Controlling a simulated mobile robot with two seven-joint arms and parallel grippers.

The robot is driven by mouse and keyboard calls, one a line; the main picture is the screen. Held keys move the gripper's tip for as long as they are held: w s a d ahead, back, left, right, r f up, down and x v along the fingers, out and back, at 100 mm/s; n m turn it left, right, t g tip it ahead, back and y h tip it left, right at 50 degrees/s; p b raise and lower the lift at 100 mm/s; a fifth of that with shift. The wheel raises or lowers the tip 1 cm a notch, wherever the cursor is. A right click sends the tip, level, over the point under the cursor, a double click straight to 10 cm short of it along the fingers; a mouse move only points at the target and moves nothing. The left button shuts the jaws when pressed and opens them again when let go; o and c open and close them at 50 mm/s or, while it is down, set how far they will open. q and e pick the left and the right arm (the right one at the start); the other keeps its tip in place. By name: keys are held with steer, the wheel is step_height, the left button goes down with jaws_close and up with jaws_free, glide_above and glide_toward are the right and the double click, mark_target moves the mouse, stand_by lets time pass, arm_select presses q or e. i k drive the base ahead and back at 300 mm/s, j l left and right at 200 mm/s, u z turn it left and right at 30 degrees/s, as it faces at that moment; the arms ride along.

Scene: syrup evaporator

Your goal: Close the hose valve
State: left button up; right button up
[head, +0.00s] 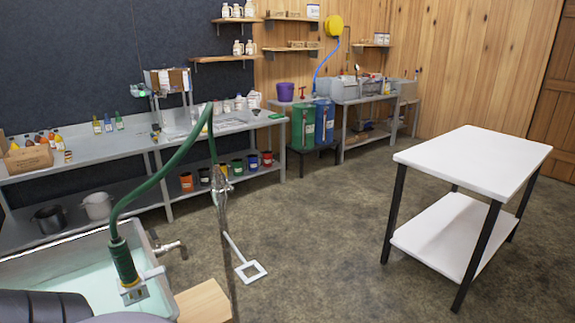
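A green hose (160,175) arches from behind a thin metal post (222,200) and down to the left. Its lower end (123,262) is a thicker dark green sleeve with a pale fitting (133,292) that has a yellowish part, over a metal pan (85,240) of pale green liquid. This fitting may be the hose valve; I cannot tell its handle position, or whether liquid runs. A metal tap (168,247) sticks out of the pan's right side. Neither of my grippers is in view.
A white two-tier table (475,160) stands at the right. A wooden block (203,301) is beside the pan. A pale square-ended tool (248,270) stands near the post. Grey benches (90,158) line the back wall. The middle floor is clear.

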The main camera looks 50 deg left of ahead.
mark_target(225, 178)
steer(key=i+u, duration=0.45)
steer(key=i+l+u, duration=0.15)
steer(key=i+u, duration=0.45)
steer(key=u, duration=0.3)
steer(key=i+l+u, duration=0.1)
steer(key=u, duration=0.3)
steer(key=i+l+u, duration=0.15)
steer(key=u, duration=0.3)
steer(key=i+l+u, duration=0.2)
steer(key=u, duration=0.2)
steer(key=i+l+u, duration=0.1)
steer(key=u, duration=0.35)
steer(key=i+l+u, duration=0.15)
steer(key=l+u, duration=0.1)
steer(key=l, duration=0.25)
